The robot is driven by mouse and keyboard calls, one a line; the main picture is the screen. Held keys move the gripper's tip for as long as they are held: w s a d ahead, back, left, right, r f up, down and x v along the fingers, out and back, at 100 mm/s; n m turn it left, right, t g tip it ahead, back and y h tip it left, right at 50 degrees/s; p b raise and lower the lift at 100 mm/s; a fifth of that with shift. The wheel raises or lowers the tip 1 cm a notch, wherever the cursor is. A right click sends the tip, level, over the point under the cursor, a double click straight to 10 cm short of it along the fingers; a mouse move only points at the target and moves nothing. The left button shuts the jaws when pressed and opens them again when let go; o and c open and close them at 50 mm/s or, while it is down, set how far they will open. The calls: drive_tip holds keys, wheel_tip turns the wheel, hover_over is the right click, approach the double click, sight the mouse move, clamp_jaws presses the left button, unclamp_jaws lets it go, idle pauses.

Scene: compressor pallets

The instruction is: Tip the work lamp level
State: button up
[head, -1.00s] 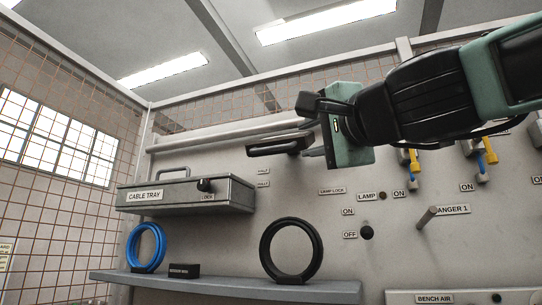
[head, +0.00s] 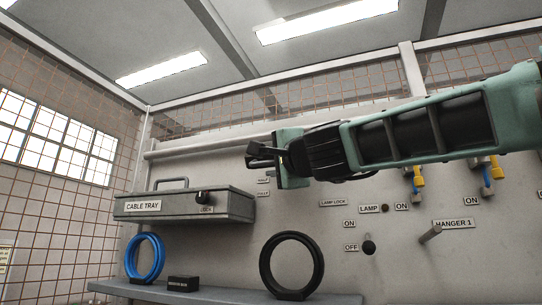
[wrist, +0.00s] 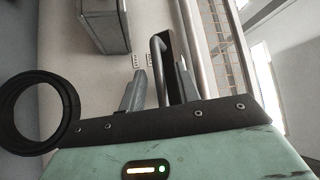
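The work lamp, as far as I can tell, is the dark bar with a pale grey rod along it (wrist: 171,48) in the wrist view. It is mounted in front of the back panel. In the head view my gripper (head: 264,156) covers most of it. In the wrist view my gripper (wrist: 161,88) has its two fingers apart, with the lamp's rod and dark bar between them. I cannot tell whether either finger touches them. The lamp's tilt is hard to judge. A LAMP LOCK label (head: 333,202) is on the panel, below and right of my gripper.
A cable tray box (head: 185,205) juts from the panel at left. Below are a shelf (head: 230,294), a blue ring (head: 145,258) and a black ring (head: 291,265). A dark knob (head: 368,248) and a hanger peg (head: 430,234) stick out at right. A pipe runs behind.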

drive_tip(key=shift+w+a+r, duration=0.15)
drive_tip(key=shift+w+a, duration=0.15)
drive_tip(key=shift+w, duration=0.15)
clamp_jaws()
